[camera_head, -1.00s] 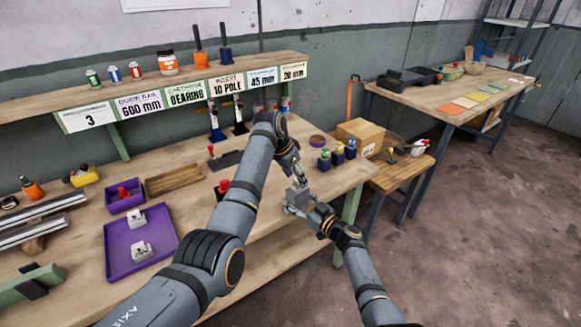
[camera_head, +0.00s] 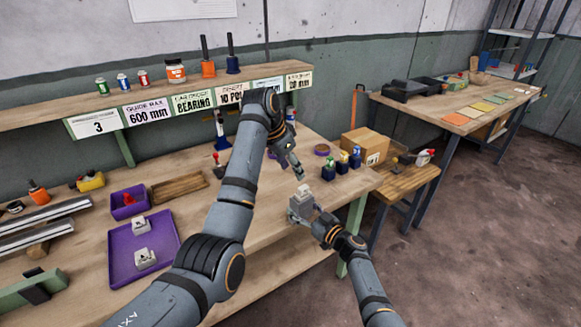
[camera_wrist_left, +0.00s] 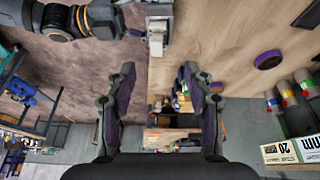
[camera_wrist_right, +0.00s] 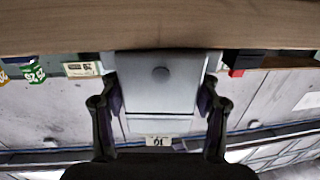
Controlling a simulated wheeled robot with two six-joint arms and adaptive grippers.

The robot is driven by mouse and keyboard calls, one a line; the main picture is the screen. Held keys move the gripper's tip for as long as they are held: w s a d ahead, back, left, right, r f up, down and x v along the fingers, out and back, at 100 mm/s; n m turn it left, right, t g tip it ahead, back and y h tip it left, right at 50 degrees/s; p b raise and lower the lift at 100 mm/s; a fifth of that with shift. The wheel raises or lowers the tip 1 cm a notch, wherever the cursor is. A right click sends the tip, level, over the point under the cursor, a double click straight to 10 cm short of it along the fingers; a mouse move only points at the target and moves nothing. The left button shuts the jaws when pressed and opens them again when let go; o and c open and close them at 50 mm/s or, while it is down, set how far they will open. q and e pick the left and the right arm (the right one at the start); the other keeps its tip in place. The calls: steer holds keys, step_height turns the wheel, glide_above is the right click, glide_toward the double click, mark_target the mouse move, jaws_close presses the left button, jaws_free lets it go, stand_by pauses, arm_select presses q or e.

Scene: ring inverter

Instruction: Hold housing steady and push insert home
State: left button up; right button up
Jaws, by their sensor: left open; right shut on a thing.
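The grey housing (camera_head: 301,209) is in my right gripper (camera_head: 318,224), above the bench's front right edge. A pale insert (camera_head: 305,190) shows at its top; how deep it sits I cannot tell. The left wrist view shows the housing (camera_wrist_left: 158,12) with the pale insert (camera_wrist_left: 157,42) at the picture's top. My left gripper (camera_head: 298,174) is open and empty, just above the insert and apart from it. In the right wrist view the housing's flat grey face (camera_wrist_right: 160,95) fills the space between the fingers; the insert is hidden there.
A purple tray (camera_head: 165,262) with two pale parts lies at the bench's left. Several dark blocks with coloured tops (camera_head: 342,165) stand right of my left gripper. A cardboard box (camera_head: 365,146) sits on a small side table (camera_head: 408,180). Open floor lies right of the bench.

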mark_target(304, 187)
arm_select(q)
steer(key=shift+w+d+f+g+y, duration=0.15)
steer(key=shift+w+d, duration=0.05)
steer(key=shift+d, duration=0.25)
steer(key=shift+w+d+f+g+y, duration=0.1)
steer(key=shift+w+d+g+y, duration=0.1)
steer(key=shift+d, duration=0.2)
steer(key=c, duration=0.7)
steer(key=shift+d+f, duration=0.1)
steer(key=shift+d, duration=0.05)
jaws_close()
steer(key=shift+x, duration=3)
